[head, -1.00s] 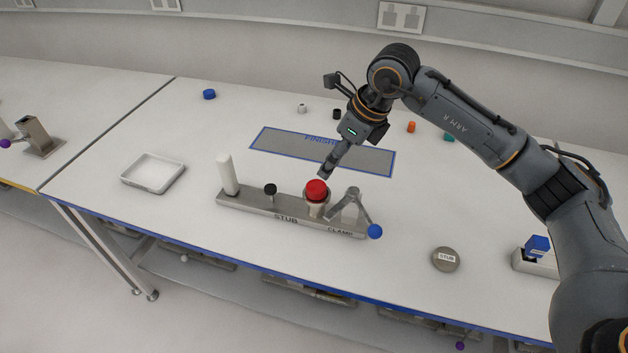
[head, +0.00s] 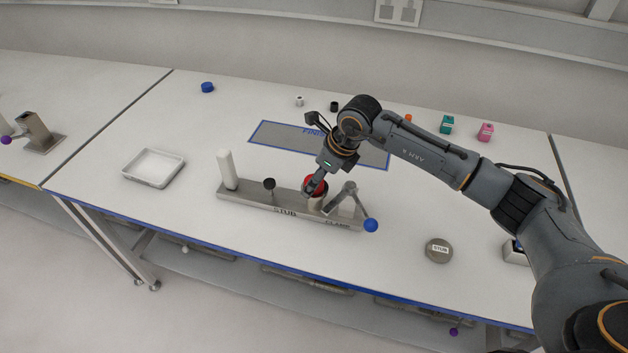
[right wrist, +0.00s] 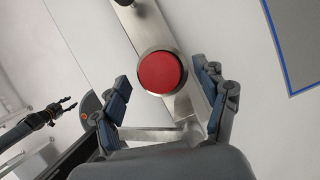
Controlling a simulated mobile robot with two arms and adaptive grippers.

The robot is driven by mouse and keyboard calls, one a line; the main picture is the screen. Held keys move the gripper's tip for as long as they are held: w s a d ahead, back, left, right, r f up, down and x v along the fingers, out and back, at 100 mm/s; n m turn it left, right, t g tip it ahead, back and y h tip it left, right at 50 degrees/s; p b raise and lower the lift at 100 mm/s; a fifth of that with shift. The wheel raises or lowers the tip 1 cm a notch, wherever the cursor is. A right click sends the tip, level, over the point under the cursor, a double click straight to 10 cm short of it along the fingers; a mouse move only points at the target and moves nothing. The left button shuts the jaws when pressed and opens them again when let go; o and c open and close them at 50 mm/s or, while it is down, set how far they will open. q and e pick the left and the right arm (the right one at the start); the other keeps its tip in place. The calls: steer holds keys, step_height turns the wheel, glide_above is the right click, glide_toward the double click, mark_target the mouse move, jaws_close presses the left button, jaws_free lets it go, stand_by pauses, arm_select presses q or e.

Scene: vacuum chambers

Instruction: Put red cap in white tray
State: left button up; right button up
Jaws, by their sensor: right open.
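The red cap (head: 314,183) sits on top of a pale upright piece in the metal clamp fixture (head: 245,198). It shows as a red disc with a metal rim in the right wrist view (right wrist: 161,73). My right gripper (head: 314,188) is at the cap and partly hides it in the head view. In the right wrist view its fingers (right wrist: 165,95) are spread on both sides of the cap, with gaps to it. The white tray (head: 153,168) stands empty on the table to the left of the fixture. My left gripper is not clearly in the head view.
On the fixture stand a white post (head: 227,170), a black knob (head: 269,185) and a clamp lever with a blue ball (head: 370,226). A round STUB disc (head: 438,250) lies to the right. Small coloured parts stand at the back. The table between tray and fixture is clear.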

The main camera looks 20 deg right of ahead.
steer(key=c, duration=0.9)
steer(key=shift+c, duration=0.2)
steer(key=shift+r+b, duration=0.4)
steer(key=shift+r, duration=0.05)
steer(key=b+v, duration=0.1)
steer(key=v, duration=0.1)
steer(key=shift+w+a+r, duration=0.1)
steer(key=shift+r, duration=0.3)
steer(key=s+d+r+b, duration=0.4)
steer(key=s+r, duration=0.5)
steer(key=s, duration=0.4)
steer(key=shift+d+r, duration=0.2)
